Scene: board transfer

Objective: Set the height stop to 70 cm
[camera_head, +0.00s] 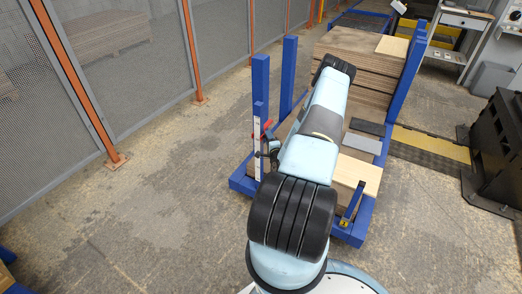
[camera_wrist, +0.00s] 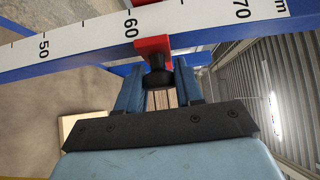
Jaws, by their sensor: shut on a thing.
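The height stop is a red slider (camera_wrist: 152,46) with a black knob (camera_wrist: 157,78) on a blue post with a white scale (camera_wrist: 205,22). In the wrist view the slider sits just past the 60 mark, between 60 and 70. My gripper (camera_wrist: 158,92) has its blue fingers on both sides of the knob and is shut on it. In the head view the red of the stop (camera_head: 267,127) shows beside the scale post (camera_head: 257,135), and my gripper (camera_head: 274,147) is partly hidden by my arm.
A blue frame (camera_head: 243,184) holds stacked boards (camera_head: 342,48) behind my arm. A pale board (camera_head: 358,172) lies at its near right. A mesh fence (camera_head: 150,60) runs along the left, and dark machinery (camera_head: 498,145) stands right. The floor at left is clear.

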